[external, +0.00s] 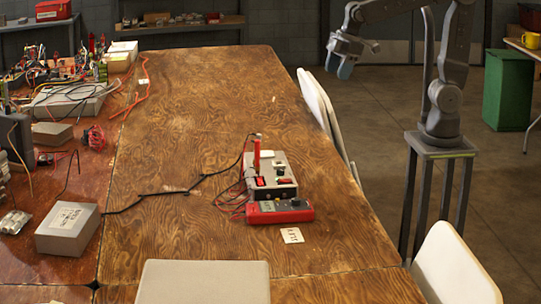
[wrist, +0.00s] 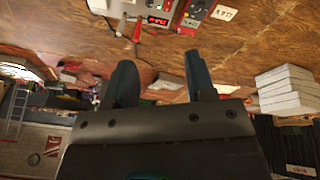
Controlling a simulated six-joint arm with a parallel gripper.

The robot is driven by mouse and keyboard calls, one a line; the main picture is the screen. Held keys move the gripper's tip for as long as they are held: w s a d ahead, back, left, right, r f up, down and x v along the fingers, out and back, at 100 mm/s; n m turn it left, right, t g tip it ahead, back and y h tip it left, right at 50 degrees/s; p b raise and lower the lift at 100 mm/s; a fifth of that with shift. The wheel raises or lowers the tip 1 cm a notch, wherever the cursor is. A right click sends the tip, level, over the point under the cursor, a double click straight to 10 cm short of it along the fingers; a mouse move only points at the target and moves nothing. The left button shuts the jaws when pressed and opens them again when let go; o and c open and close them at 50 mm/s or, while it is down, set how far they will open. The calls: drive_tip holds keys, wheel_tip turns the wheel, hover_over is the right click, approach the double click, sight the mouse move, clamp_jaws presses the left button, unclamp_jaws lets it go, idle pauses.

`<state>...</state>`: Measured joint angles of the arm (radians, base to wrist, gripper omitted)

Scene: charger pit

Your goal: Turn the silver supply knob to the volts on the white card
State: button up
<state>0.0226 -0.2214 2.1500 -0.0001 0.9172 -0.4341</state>
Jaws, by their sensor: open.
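The grey supply box (external: 284,168) stands on the wooden table with a small lit red display on its front. It also shows at the top edge of the wrist view (wrist: 128,7). A silver knob cannot be clearly picked out at this size. The white card (external: 292,235) lies flat on the table in front of the box; it also shows in the wrist view (wrist: 223,13). Its marks are too small to read surely. My gripper (external: 343,66) is open and empty, high beyond the table's right edge, well away from the box. Its two dark fingers are apart in the wrist view (wrist: 160,76).
A red multimeter (external: 280,211) lies against the front of the box, with red leads beside it. A black cable runs left to a grey box (external: 68,228). White folding chairs (external: 322,105) stand along the right table edge. The table's middle is clear.

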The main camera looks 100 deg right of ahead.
drive_tip(key=s+m+t, duration=0.2)
drive_tip(key=s+m, duration=0.2)
drive_tip(key=s, duration=0.7)
drive_tip(key=shift+s+a+r+m, duration=0.15)
drive_tip(key=shift+a+r+m, duration=0.05)
drive_tip(key=shift+a+m, duration=0.2)
idle(0.8)
